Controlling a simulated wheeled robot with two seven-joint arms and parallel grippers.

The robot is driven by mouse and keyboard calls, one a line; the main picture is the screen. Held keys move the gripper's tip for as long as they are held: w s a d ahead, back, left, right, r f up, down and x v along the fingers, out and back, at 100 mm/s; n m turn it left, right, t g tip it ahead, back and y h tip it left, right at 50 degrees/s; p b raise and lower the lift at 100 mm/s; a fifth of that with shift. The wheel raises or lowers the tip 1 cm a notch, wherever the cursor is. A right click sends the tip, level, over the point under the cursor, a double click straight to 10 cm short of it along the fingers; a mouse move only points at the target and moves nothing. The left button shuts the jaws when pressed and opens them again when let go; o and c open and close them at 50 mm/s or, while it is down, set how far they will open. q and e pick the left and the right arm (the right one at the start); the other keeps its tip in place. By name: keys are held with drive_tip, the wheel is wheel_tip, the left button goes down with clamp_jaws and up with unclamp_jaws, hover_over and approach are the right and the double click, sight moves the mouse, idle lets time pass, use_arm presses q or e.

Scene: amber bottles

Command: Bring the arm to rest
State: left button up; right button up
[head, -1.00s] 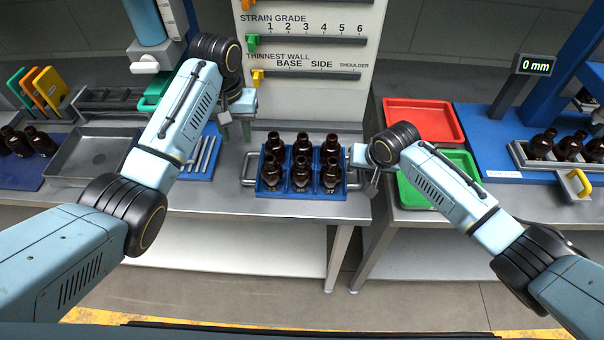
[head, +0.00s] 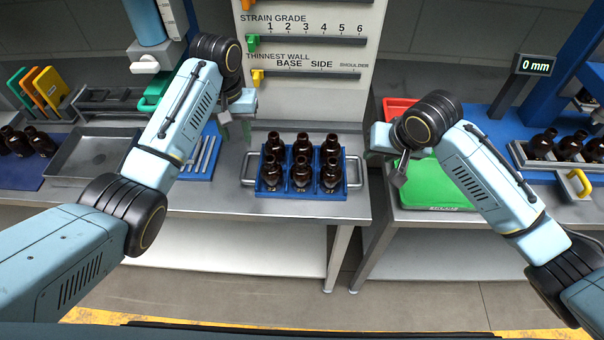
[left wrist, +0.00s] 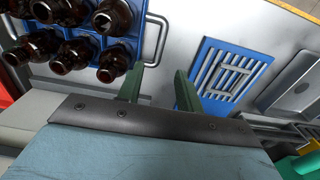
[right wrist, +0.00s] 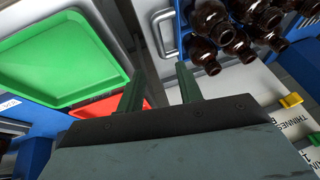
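My left gripper (head: 237,124) hangs over the middle table, left of the blue bottle crate. In the left wrist view its two fingers (left wrist: 158,90) stand apart with nothing between them. My right gripper (head: 388,170) is right of the crate, above the edge by the green tray. In the right wrist view its fingers (right wrist: 160,88) are apart and empty. The blue crate (head: 300,193) holds several amber bottles (head: 302,172) upright and has a metal handle on each side. The crate and bottles also show in the left wrist view (left wrist: 75,48).
A green tray (head: 435,190) and a red tray (head: 398,106) lie on the right table, partly behind my right arm. A gauge board (head: 305,105) with sliders stands behind the crate. A blue slotted rack (head: 205,160) and a grey tray (head: 92,155) are at left.

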idle(0.4)
